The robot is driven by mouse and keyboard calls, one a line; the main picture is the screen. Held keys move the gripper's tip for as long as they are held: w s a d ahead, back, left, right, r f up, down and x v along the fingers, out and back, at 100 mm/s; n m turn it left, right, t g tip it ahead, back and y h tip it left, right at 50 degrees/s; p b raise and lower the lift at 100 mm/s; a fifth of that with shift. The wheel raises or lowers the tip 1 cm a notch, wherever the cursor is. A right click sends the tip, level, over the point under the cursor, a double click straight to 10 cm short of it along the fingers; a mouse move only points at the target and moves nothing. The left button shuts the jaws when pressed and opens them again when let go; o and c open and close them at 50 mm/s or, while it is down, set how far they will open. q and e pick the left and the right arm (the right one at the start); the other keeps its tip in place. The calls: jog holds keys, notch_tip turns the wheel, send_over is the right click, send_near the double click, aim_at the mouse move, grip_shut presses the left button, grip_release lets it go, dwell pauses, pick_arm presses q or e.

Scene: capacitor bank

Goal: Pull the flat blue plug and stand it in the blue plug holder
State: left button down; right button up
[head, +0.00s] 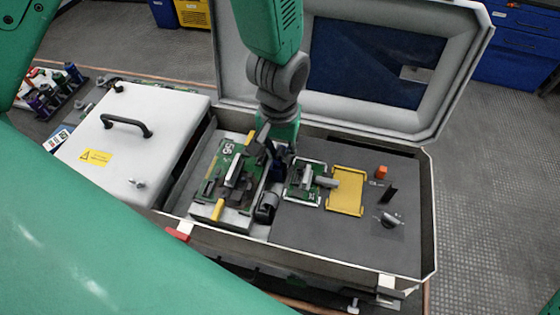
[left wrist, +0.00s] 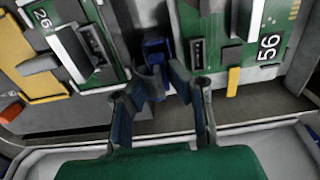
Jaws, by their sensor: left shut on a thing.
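My left gripper (head: 277,150) reaches down from the top of the head view into the open case, between the board marked 56 and the small board marked 26. In the left wrist view its fingers (left wrist: 158,75) are closed together on a blue piece, the flat blue plug (left wrist: 157,48), which shows at and just beyond the fingertips. In the head view dark blue (head: 279,172) shows just under the fingers. The fingers hide part of the plug, and I cannot tell whether it is seated or free. I cannot clearly make out the blue plug holder. My right gripper is not in view.
The board 56 (head: 232,178) and board 26 (head: 305,181) stand close on either side. A yellow plate (head: 347,190), an orange block (head: 381,172) and a knob (head: 390,220) lie to the right. A white lidded box (head: 130,140) and a rack of coloured pieces (head: 52,95) are left.

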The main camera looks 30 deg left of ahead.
pick_arm(q)
jog(key=shift+f+b, duration=0.5)
jog(key=shift+f, duration=0.4)
jog(key=c, duration=1.5)
grip_release()
jog(key=shift+c, duration=0.2)
jog(key=shift+o, duration=0.4)
jog(key=shift+a, duration=0.1)
jog(key=shift+r, duration=0.1)
jog(key=shift+w+r, duration=0.1)
jog(key=shift+r, duration=0.25)
notch_tip(320, 180, up, 11)
